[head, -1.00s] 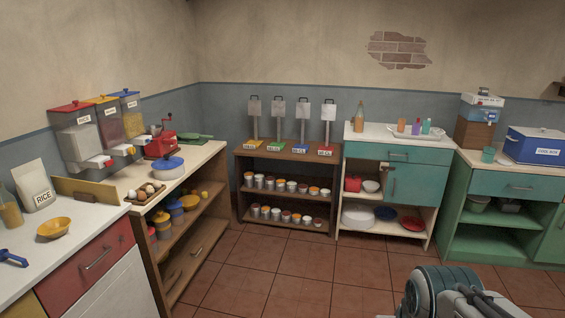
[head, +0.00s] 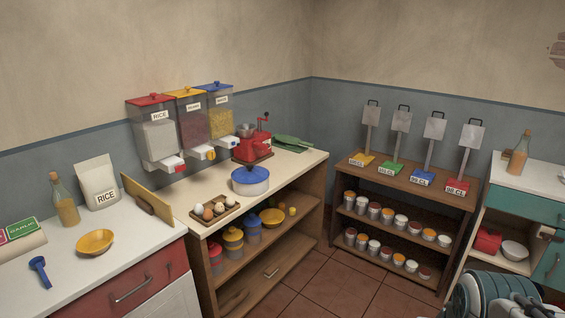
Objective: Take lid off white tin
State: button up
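A round white tin (head: 251,188) with a blue lid (head: 250,175) stands upright on the pale counter, behind and right of an egg tray. The blue lid sits on top of it and has a small knob. I cannot be sure this is the tin meant, as several small white cups or tins (head: 374,246) also stand on the brown shelf at right. Part of my own arm shows at the bottom right corner, well apart from the white tin. My gripper's fingers are not visible.
A red grinder (head: 252,147) and grain dispensers (head: 153,135) stand behind the tin. The egg tray (head: 214,211) lies in front, with a wooden board (head: 147,199) to the left. Lidded canisters (head: 233,242) sit on the shelf below. The tiled floor (head: 335,283) is open at centre.

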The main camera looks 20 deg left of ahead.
aim_at(250, 174)
jog(key=u, duration=0.45)
jog(key=i, duration=1.85)
jog(key=u, duration=0.6)
jog(key=i, duration=1.1)
jog(key=u, duration=0.05)
